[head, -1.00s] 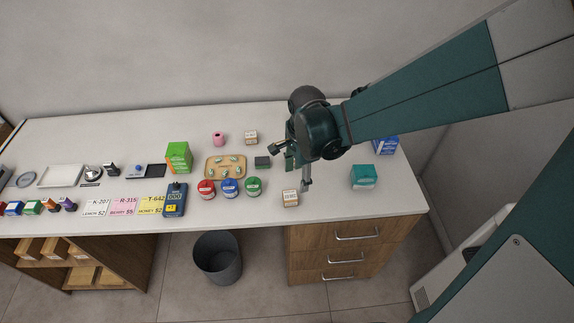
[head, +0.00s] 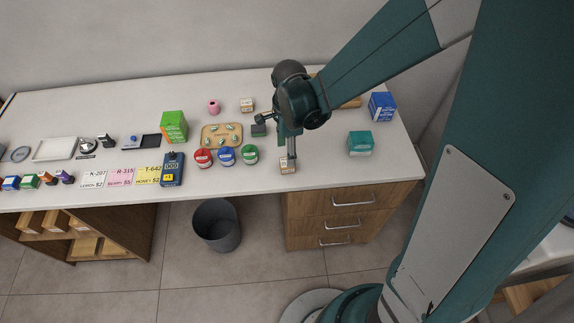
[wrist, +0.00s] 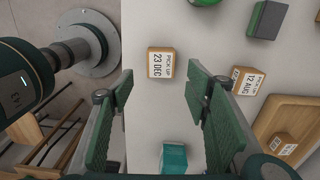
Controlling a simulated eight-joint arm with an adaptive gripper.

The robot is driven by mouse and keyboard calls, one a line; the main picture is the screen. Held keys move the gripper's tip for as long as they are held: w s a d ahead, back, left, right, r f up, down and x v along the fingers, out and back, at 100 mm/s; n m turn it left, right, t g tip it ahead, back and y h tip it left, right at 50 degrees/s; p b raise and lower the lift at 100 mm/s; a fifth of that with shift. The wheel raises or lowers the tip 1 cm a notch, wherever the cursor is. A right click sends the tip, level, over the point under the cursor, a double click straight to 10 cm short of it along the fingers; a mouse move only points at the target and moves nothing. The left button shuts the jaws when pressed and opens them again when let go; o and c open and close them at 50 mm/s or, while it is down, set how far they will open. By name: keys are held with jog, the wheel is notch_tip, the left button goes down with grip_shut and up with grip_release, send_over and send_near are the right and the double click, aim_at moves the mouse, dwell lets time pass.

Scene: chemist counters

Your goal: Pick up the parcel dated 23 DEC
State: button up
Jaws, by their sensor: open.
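The parcel dated 23 DEC (wrist: 161,63) is a small brown box with a white label. It stands on the counter near its front edge, and also shows in the head view (head: 287,168). My gripper (wrist: 160,75) is open and empty above the counter; in the wrist view the parcel shows beyond and between the two fingertips. In the head view my gripper (head: 286,150) is just behind and above the parcel, with one finger overlapping its top edge. I cannot tell whether they touch.
A similar parcel dated 12 AUG (wrist: 248,82) is near the right finger. A wooden tray (wrist: 296,108) holds another parcel (wrist: 283,145). A teal box (head: 360,143) stands to the right, a green-lidded jar (head: 250,154) to the left. A dark block (head: 258,130) is behind.

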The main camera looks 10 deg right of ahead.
jog(key=shift+f, duration=1.15)
jog(key=shift+f+b, duration=0.35)
jog(key=shift+f, duration=2.25)
jog(key=c, duration=1)
